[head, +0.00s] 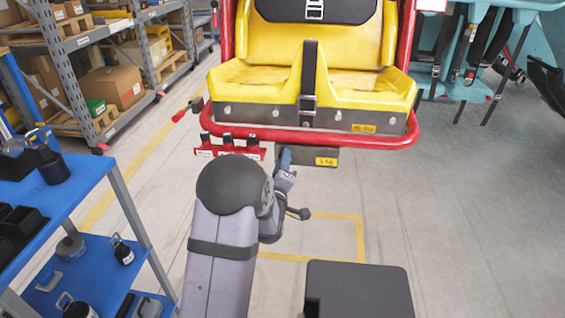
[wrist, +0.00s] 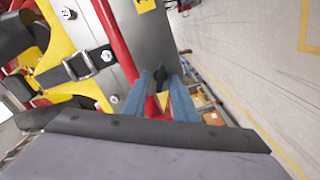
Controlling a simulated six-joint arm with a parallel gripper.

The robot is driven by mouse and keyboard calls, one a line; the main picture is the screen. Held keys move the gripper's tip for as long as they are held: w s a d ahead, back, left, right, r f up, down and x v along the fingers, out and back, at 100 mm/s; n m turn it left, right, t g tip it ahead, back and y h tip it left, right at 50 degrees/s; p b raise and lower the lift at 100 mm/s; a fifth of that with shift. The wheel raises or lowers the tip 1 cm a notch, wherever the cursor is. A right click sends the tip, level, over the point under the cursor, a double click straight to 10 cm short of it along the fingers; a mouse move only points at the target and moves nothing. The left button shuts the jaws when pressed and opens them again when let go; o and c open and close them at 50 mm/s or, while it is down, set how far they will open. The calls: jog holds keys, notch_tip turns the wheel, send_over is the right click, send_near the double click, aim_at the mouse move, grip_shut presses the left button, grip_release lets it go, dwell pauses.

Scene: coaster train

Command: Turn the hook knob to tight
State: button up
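The blue fingers of my gripper (head: 285,157) are just below the red front bar of the yellow seat, beside a grey box. In the wrist view my gripper (wrist: 161,85) has its two fingers apart. A small dark part (wrist: 159,74) shows between the fingertips, at the end of a grey metal plate; it may be a knob, but I cannot tell whether the fingers touch it. Several black knobs (head: 228,138) stand in a row on a red labelled strip left of my gripper. Their labels are too small to read, so I cannot tell which is the hook knob.
The yellow seat (head: 254,79) has a red tube frame (head: 350,140). The grey box (head: 309,151) carries a yellow label. A blue shelf cart (head: 75,172) with black items stands at the left. Teal seats (head: 466,50) are at the back right. The floor in front is open.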

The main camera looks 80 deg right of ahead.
jog(key=shift+c, duration=0.6)
grip_shut()
